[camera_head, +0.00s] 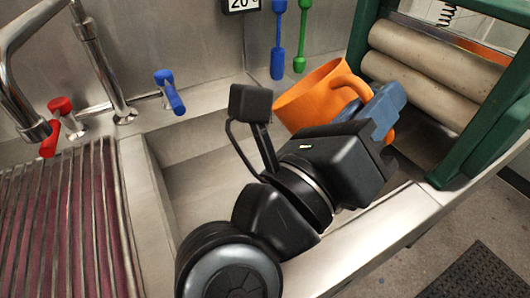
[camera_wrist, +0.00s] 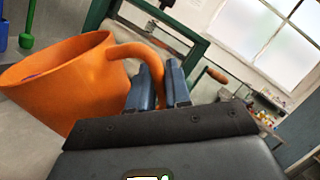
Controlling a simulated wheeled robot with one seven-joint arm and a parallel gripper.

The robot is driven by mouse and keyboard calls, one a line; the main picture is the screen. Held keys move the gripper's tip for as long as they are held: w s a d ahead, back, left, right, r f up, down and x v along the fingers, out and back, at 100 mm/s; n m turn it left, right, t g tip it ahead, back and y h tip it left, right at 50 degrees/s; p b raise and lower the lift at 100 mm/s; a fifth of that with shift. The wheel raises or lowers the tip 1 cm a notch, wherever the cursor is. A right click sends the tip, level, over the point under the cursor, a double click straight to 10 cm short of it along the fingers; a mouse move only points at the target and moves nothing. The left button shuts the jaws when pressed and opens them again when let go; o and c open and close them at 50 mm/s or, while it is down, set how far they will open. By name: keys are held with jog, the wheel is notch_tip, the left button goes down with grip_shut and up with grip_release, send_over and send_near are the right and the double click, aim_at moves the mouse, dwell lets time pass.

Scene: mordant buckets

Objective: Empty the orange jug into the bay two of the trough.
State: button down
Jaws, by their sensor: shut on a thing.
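The orange jug (camera_head: 318,97) is held above the steel trough (camera_head: 190,190), tilted with its mouth toward the left. In the wrist view the jug (camera_wrist: 62,80) fills the left side, and a small dark purple patch shows at its rim. My gripper (camera_head: 380,105) is shut on the jug's handle; its blue fingers (camera_wrist: 160,88) close around the handle in the wrist view. My arm hides part of the trough. I see no stream leaving the jug, and I cannot tell bay numbers.
A ribbed rack (camera_head: 60,225) with dark red between its bars lies at left. Blue (camera_head: 170,92) and red (camera_head: 62,120) taps and a steel spout (camera_head: 40,130) stand behind it. A green-framed roller wringer (camera_head: 430,75) stands close on the right. Blue and green tools (camera_head: 278,50) hang behind.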

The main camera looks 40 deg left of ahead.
aim_at(337, 84)
jog(key=shift+s+a+r+n+t+y, duration=0.1)
jog(key=shift+a+r+n+t+y, duration=0.1)
jog(key=shift+a+n, duration=0.4)
jog(key=shift+s+a+r+n+t+y, duration=0.1)
jog(key=shift+a+n+t+y, duration=0.2)
jog(key=shift+n, duration=0.65)
jog(key=shift+a+r+n+t, duration=0.1)
jog(key=shift+a+n, duration=0.4)
jog(key=shift+n, duration=0.25)
dwell(1.7)
jog(key=shift+s+a+n+t+y+p, duration=0.15)
jog(key=shift+a+n+t+y+p, duration=0.15)
jog(key=shift+a+n+y, duration=0.55)
dwell(1.8)
jog(key=shift+s+a+f+n, duration=0.15)
jog(key=shift+a+n, duration=0.7)
jog(key=shift+n, duration=0.2)
